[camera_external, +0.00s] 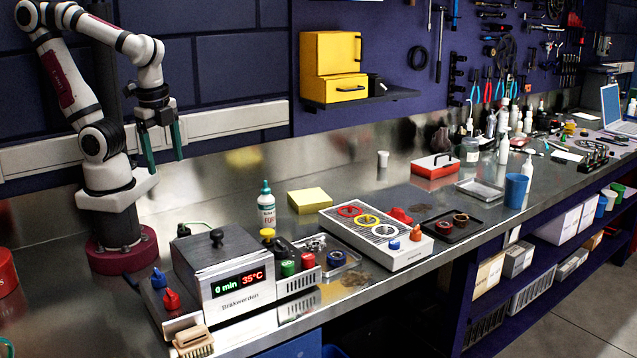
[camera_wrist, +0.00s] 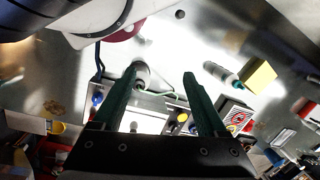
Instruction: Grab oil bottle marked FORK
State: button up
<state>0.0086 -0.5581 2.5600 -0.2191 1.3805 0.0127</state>
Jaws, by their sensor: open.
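A white bottle with a teal cap (camera_external: 266,209) stands upright on the steel bench. Its label has red lettering, too small to read with certainty. In the wrist view a bottle (camera_wrist: 219,73) lies to the right of the fingers, apart from them. My gripper (camera_external: 165,164) hangs above the bench at the left, well left of the bottle and higher than it. Its two green fingers are spread, with nothing between them. They also show in the wrist view (camera_wrist: 163,71).
A grey box with a digital display (camera_external: 236,281) stands in front, left of the bottle. A vented panel with coloured rings (camera_external: 376,236) lies further right. Several other bottles stand along the back right (camera_external: 503,147).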

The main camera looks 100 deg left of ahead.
jog(key=shift+o, duration=0.6)
